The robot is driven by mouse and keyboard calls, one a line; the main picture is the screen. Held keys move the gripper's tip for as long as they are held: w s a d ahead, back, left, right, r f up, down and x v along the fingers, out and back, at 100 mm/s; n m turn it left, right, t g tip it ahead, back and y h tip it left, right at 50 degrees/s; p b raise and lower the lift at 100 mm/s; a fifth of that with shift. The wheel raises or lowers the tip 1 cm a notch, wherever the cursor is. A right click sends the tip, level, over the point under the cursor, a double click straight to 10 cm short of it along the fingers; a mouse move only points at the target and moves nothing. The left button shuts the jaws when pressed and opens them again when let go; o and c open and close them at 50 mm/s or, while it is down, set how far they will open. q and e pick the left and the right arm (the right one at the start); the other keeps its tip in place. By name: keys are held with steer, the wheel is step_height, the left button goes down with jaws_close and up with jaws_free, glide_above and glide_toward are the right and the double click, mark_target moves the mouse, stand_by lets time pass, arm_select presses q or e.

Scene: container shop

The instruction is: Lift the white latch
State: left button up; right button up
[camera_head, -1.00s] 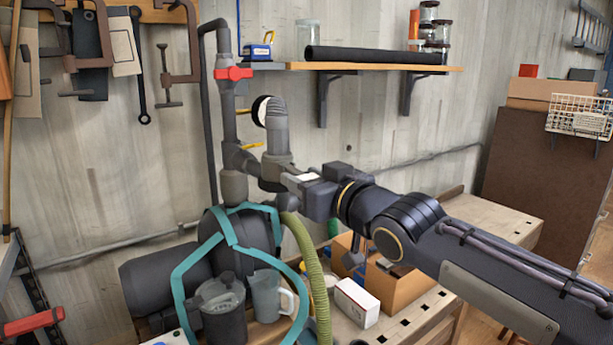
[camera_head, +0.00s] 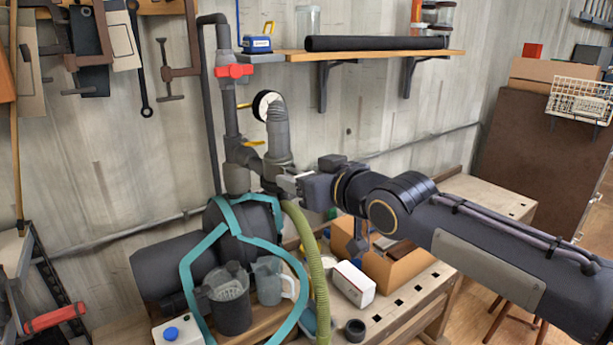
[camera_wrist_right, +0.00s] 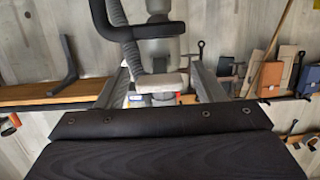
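The pump (camera_head: 245,215) stands on the bench with grey pipes and a ribbed grey hose (camera_head: 277,130) rising from it. My right gripper (camera_head: 284,183) reaches in from the right, at the pipe joint just above the pump. In the right wrist view my right gripper's two fingers (camera_wrist_right: 158,88) are apart. A pale grey-white piece (camera_wrist_right: 160,80), possibly the white latch, shows between them under a dark bent bar (camera_wrist_right: 130,33). I cannot tell whether the fingers touch it. In the head view the gripper hides this spot. My left gripper is out of view.
A green hose (camera_head: 308,255) hangs just below my right gripper. A cardboard box (camera_head: 400,275) and a white box (camera_head: 353,283) stand on the bench below my right arm. A wall shelf (camera_head: 380,56) is above.

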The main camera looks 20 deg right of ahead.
steer(key=shift+s+d, duration=0.1)
steer(key=shift+s, duration=0.15)
steer(key=b+v, duration=0.2)
steer(key=v, duration=0.5)
steer(key=shift+s, duration=0.15)
